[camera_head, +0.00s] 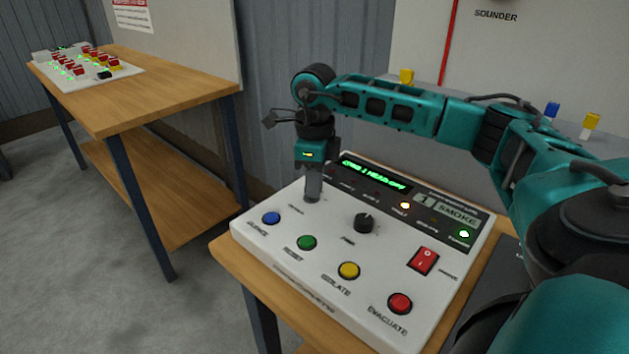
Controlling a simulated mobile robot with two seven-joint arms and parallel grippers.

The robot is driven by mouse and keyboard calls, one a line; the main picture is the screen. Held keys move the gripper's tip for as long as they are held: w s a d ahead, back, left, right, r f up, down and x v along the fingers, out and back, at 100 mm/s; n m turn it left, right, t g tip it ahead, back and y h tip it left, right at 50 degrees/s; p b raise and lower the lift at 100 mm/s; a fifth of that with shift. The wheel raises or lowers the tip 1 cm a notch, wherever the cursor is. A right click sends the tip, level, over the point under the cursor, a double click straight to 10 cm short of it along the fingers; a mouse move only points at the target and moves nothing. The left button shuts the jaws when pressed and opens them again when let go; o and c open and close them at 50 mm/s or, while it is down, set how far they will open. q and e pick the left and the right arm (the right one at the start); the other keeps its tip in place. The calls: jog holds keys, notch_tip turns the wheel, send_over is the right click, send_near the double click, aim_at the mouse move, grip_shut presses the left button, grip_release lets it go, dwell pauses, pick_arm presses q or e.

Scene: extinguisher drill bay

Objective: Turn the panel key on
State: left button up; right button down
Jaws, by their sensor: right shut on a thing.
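The white alarm panel (278,250) lies on a wooden table in the middle of the head view. My right gripper (312,194) reaches down onto the panel's left part, above the blue button. It points downward and is shut on the panel key. The fingers hide the key, so its angle cannot be told. My left gripper is not in view.
On the panel are a black knob (364,222), blue (271,218), green (307,243), yellow (348,270) and red (400,303) buttons, and a red rocker switch (423,261). Another table (150,92) stands left.

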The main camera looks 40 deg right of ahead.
jog(key=c, duration=1.3)
grip_release()
notch_tip(320, 180, up, 13)
jog(key=shift+f+p, duration=0.1)
jog(key=shift+p, duration=0.3)
